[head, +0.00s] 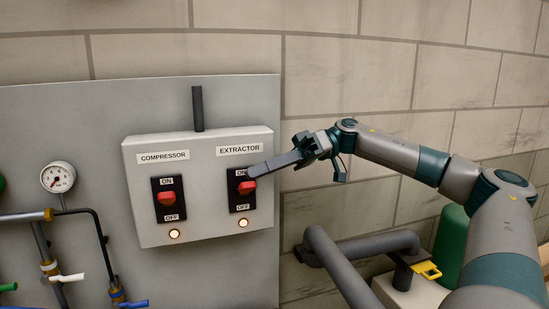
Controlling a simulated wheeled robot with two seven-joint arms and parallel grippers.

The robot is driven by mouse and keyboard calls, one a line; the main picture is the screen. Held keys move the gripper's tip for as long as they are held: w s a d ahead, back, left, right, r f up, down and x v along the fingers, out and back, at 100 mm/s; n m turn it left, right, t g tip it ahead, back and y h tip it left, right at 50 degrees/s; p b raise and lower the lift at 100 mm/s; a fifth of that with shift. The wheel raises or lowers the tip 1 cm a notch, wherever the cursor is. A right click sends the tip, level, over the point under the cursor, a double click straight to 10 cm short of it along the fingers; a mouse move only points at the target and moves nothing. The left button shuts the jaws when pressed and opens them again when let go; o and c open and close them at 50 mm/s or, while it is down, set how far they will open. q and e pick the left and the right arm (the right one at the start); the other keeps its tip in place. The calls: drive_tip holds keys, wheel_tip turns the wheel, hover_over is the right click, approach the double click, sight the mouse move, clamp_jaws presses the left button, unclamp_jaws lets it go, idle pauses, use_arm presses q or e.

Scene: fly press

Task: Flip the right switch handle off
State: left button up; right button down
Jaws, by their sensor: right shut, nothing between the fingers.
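The right switch handle (247,187) is red and sits on a black plate under the EXTRACTOR label, between ON and OFF marks. It is angled toward the upper part of the plate. The lamp (243,222) below it is lit. My right gripper (252,175) comes in from the right, its shut, empty fingers at the top of this handle, covering part of the ON mark. I cannot tell whether they touch it. The left switch handle (167,197), under COMPRESSOR, is also red. My left gripper is not in view.
The grey switch box (205,230) is mounted on a grey panel (60,115). A gauge (58,177), pipes and coloured valve levers are at the left. Thick grey pipes (345,262) and a yellow handle (428,270) stand low at the right. Space before the box's left half is clear.

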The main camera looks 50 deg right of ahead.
drive_tip(key=shift+a, duration=0.25)
drive_tip(key=shift+f, duration=0.1)
